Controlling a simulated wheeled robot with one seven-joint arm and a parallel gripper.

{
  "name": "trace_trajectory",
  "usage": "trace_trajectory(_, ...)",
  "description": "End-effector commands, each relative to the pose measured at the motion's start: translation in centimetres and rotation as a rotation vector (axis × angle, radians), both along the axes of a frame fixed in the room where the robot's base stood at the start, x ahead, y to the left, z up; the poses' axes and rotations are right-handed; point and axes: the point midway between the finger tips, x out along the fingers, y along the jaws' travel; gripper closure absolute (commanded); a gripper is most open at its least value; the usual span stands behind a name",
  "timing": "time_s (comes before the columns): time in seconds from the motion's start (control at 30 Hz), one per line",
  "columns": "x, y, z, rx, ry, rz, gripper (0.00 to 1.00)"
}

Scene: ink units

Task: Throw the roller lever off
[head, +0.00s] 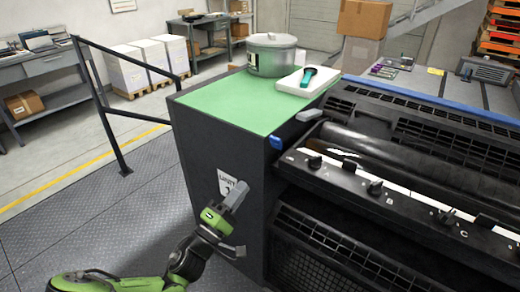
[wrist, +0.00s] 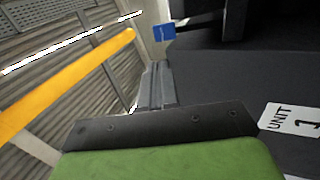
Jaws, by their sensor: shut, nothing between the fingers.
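A small blue lever end (head: 276,142) sticks out at the upper corner of the dark machine's side panel, in the head view. A blue piece that looks like it (wrist: 163,32) shows beyond my fingertips in the wrist view. I cannot tell for sure which part is the roller lever. My gripper (head: 239,190) is in front of the side panel, below the blue lever, with its grey fingers pointing up. In the wrist view its fingers (wrist: 158,72) are together and empty, apart from the blue piece.
The side panel carries a "UNIT 1" label (head: 227,184). A grey handle (head: 309,115) sits right of the blue lever. The green top (head: 215,103) holds a lidded pot (head: 272,55) and a white tray (head: 300,88). A dark railing (head: 110,120) stands left; the floor between is clear.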

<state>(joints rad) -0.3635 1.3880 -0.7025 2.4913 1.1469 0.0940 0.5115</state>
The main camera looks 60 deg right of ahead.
Motion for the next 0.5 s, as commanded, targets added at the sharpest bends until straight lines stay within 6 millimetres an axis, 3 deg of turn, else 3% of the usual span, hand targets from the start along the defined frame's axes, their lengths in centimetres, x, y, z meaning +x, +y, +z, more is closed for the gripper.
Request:
trace_trajectory(0.23, -0.3, -1.3, 0.5, 0.002, -0.003, -0.006, 1.00)
trace_trajectory(0.5, -1.2, -6.7, 2.6, 0.001, -0.006, -0.006, 1.00)
